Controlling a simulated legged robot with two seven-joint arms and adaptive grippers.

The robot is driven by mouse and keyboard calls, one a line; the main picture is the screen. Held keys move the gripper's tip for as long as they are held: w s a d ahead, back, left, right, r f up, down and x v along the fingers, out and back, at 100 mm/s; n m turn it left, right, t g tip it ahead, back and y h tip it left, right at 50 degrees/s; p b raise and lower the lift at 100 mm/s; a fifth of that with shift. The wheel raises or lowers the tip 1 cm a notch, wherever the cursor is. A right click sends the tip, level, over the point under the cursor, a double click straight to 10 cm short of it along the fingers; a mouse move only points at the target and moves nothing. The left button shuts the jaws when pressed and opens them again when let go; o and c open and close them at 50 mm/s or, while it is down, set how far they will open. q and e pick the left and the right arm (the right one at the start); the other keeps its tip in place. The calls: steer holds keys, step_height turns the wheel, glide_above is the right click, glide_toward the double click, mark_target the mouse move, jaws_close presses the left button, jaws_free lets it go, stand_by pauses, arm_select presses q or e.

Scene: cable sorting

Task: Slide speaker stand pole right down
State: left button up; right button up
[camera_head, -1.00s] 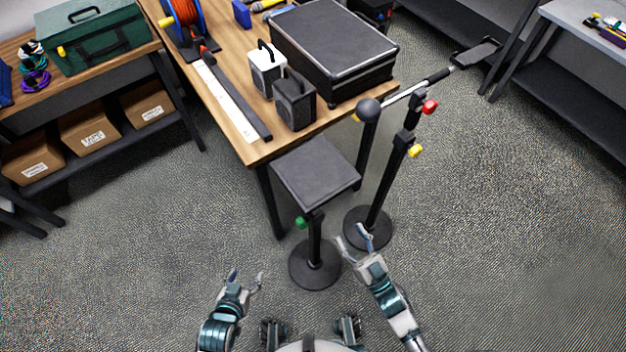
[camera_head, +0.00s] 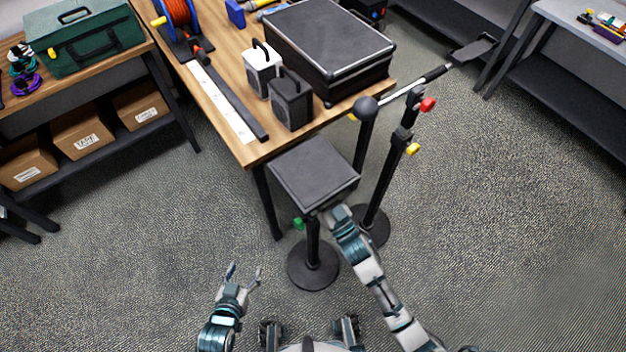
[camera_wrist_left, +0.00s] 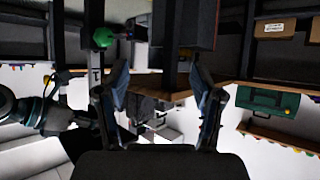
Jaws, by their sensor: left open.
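The speaker stand has a square black top plate (camera_head: 313,172), a black pole (camera_head: 313,243), a green knob (camera_head: 299,224) and a round base (camera_head: 312,268). The green knob also shows in the left wrist view (camera_wrist_left: 104,38). My right gripper (camera_head: 331,212) is at the plate's front right edge, close to the pole. Its fingertips are hidden there, so I cannot tell whether it touches the pole or plate. My left gripper (camera_head: 243,274) is open and empty, in front and left of the base, apart from the stand.
A second stand (camera_head: 385,185) with red and yellow knobs and a boom (camera_head: 415,88) stands just right of the plate. The wooden table (camera_head: 225,85) behind holds two small speakers and a black case (camera_head: 330,45). The floor on the left is clear.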

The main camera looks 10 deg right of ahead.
arm_select(q)
steer(key=shift+w, duration=0.1)
arm_select(e)
steer(key=shift+w+a+r, duration=0.1)
steer(key=shift+w+a, duration=0.05)
steer(key=shift+a, duration=0.05)
arm_select(q)
steer(key=shift+r, duration=0.1)
arm_select(e)
steer(key=shift+c, duration=0.2)
